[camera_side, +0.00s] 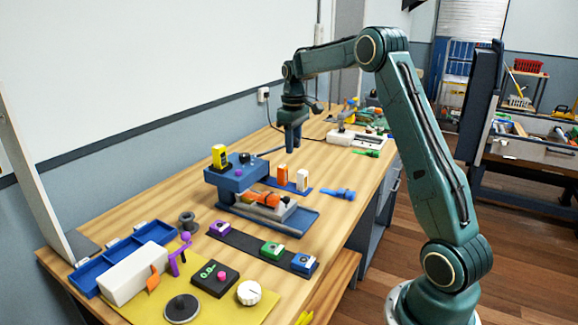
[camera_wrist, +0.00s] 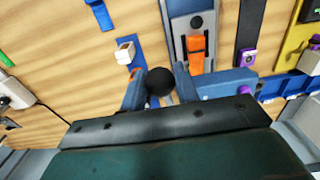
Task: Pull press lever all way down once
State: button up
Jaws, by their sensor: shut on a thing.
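The press (camera_side: 226,180) is a blue machine on the wooden bench, with a yellow block on top and an orange piece at its base. Its lever (camera_side: 270,151) shows as a thin dark rod reaching from the press toward my gripper (camera_side: 293,147). In the wrist view the lever's black ball knob (camera_wrist: 160,82) sits between the two fingers of my gripper (camera_wrist: 160,90). The gripper is shut on this knob. In the side view the fingers hide the knob. The lever looks near level, with its knob end raised above the bench.
Orange and white blocks (camera_side: 302,180) stand on a blue strip right of the press. A blue screwdriver-like tool (camera_side: 339,194) lies near the bench edge. A dark strip with coloured blocks (camera_side: 272,249), a blue tray (camera_side: 91,281) and a yellow mat (camera_side: 140,313) are in front.

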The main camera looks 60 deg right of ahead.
jog(key=shift+s+f, duration=0.35)
jog(key=shift+f, duration=0.45)
jog(key=shift+s+f, duration=0.35)
jog(key=shift+f, duration=0.5)
jog(key=shift+s+f, duration=0.2)
jog(key=shift+f, duration=0.65)
jog(key=shift+s+f, duration=0.2)
jog(key=shift+f, duration=0.75)
jog(key=shift+f, duration=1.55)
